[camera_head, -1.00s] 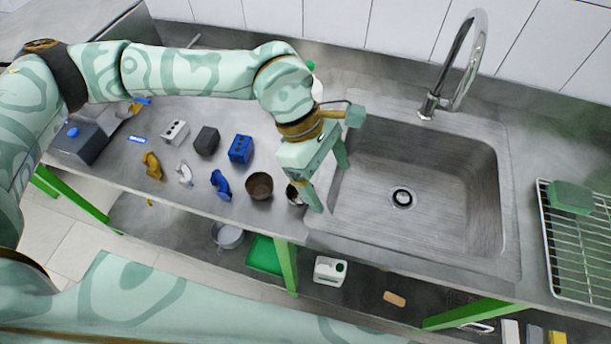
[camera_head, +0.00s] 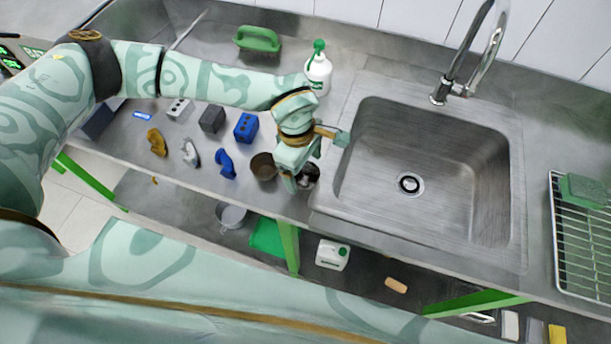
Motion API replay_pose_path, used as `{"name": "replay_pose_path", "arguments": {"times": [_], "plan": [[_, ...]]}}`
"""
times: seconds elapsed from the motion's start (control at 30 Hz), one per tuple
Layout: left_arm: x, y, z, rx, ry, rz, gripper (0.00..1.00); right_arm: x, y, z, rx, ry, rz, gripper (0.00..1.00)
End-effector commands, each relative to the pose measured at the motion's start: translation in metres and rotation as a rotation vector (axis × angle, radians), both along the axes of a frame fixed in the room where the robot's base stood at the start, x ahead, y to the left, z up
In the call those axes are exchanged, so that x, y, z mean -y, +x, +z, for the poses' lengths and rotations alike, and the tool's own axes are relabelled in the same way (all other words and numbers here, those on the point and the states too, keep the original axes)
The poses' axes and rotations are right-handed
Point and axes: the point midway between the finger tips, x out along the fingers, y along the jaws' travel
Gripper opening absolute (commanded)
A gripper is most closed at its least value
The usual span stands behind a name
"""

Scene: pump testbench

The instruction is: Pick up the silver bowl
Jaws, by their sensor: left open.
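The silver bowl (camera_head: 311,177), a small metal round vessel with a dark inside, stands on the counter near the sink's left edge. My left gripper (camera_head: 298,174) is open, pointing down right at the bowl, and hides its left and upper part. One finger is at the bowl's left side; I cannot tell whether it touches. My right gripper is not in view.
A brown bowl (camera_head: 263,167) stands close on the left, with blue (camera_head: 246,128) and dark (camera_head: 212,120) blocks behind. The sink (camera_head: 440,170) and tap (camera_head: 467,75) are on the right. A white bottle (camera_head: 318,72) stands behind my arm.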

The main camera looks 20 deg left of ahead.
Motion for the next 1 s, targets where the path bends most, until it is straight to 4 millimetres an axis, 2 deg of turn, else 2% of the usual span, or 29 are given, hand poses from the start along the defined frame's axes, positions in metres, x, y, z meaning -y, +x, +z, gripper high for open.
{"name": "replay_pose_path", "arguments": {"times": [0.03,0.17,0.43,0.6,1.0], "plan": [[0.001,-0.001,-0.010,-0.003,0.001,0.001,0.84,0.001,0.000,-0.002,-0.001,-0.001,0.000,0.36],[0.003,-0.001,-0.026,-0.002,0.000,0.001,0.84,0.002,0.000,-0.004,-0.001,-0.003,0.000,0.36],[0.003,-0.001,-0.029,0.000,0.000,0.001,0.84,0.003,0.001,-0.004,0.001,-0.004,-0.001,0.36],[0.003,-0.001,-0.029,0.000,0.000,0.001,0.36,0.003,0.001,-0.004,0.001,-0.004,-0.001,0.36],[0.003,0.000,-0.023,0.002,0.000,0.001,0.35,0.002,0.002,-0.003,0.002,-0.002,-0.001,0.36]]}}
